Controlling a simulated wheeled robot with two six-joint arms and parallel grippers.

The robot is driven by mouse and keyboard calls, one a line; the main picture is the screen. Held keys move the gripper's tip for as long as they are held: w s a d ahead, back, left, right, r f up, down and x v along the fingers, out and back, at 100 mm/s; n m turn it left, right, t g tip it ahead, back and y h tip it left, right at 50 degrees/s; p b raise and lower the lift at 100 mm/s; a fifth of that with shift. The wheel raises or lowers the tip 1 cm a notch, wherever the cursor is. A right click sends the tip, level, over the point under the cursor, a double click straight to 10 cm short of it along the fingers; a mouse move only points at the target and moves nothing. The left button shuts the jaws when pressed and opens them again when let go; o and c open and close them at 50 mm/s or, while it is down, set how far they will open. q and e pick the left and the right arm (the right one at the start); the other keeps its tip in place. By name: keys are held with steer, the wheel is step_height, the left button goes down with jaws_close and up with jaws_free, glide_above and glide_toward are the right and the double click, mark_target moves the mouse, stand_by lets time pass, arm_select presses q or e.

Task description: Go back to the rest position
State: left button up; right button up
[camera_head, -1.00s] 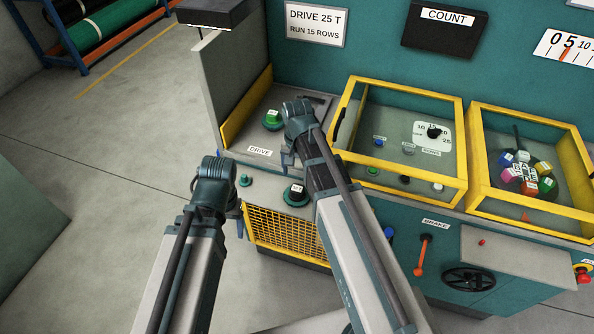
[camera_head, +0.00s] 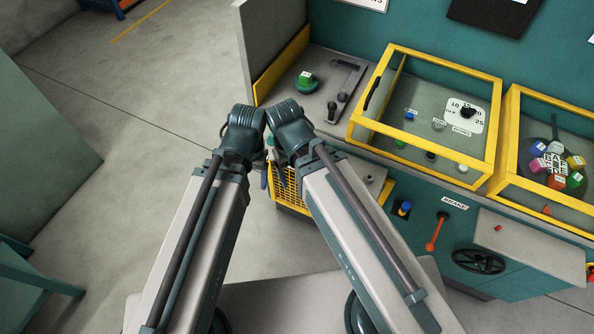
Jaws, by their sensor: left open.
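My left arm comes up from the bottom left, and its wrist bends over beside my right arm's wrist near the picture's middle. My left gripper (camera_head: 273,177) is open, below the bent wrists and in front of the yellow mesh guard (camera_head: 292,200). It shows only in small part. My right arm's wrist stands close against the left one, and its links hide what is under it. I cannot make out the right gripper's jaws. No held object shows at either arm.
The teal machine has a green button (camera_head: 306,82) on its grey panel, two yellow-framed clear covers (camera_head: 440,60), an orange brake lever (camera_head: 437,232) and a black handwheel (camera_head: 479,261). The floor (camera_head: 120,190) at left is clear. A teal bench-like piece (camera_head: 40,272) stands at lower left.

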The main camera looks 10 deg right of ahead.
step_height(320, 180, down, 4)
steer(key=b, duration=0.4)
stand_by(0.3)
